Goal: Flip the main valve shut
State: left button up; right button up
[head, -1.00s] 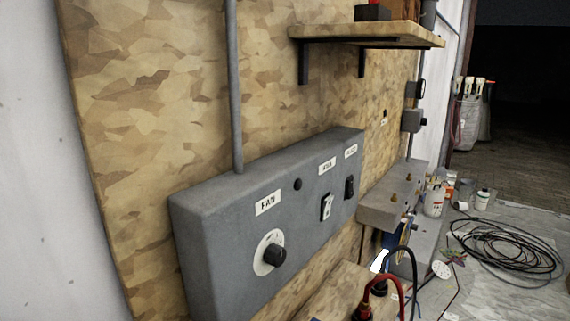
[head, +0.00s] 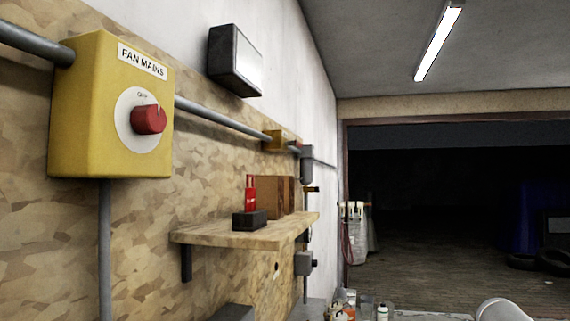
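I see nothing that I can clearly make out as the main valve. A yellow box (head: 88,110) labelled FAN MAINS is on the wall at the upper left. It has a red rotary knob (head: 149,119) on a white dial. Neither of my grippers is in view. A pale rounded part at the bottom right edge may be my own arm.
A wooden shelf (head: 245,232) juts from the board wall, holding a brown box (head: 274,196), a red item and a dark block. A grey conduit (head: 220,116) runs along the wall. Bottles and jars stand low at the bottom centre. A dark doorway opens at the right.

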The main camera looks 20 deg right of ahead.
aim_at(294, 142)
jog(key=l+u, duration=0.2)
jog(key=u, duration=0.15)
jog(key=l+u, duration=0.3)
jog(key=i+l+u, duration=0.1)
jog(key=u, duration=0.25)
jog(key=l+u, duration=0.15)
jog(key=l, duration=0.2)
jog(key=k+l+u, duration=0.15)
jog(key=l, duration=0.25)
jog(key=l+u, duration=0.15)
jog(key=l, duration=0.2)
jog(key=k+l, duration=0.1)
jog(key=l, duration=0.3)
jog(key=k+l, duration=0.1)
jog(key=l, duration=0.35)
jog(key=k+l+u, duration=0.1)
jog(key=l, duration=0.3)
jog(key=k+l, duration=0.15)
jog(key=l, duration=0.25)
jog(key=k+l, duration=0.15)
jog(key=l, duration=0.25)
jog(key=k+l, duration=0.1)
jog(key=l, duration=0.3)
jog(key=k+l+u, duration=0.1)
jog(key=l, duration=0.3)
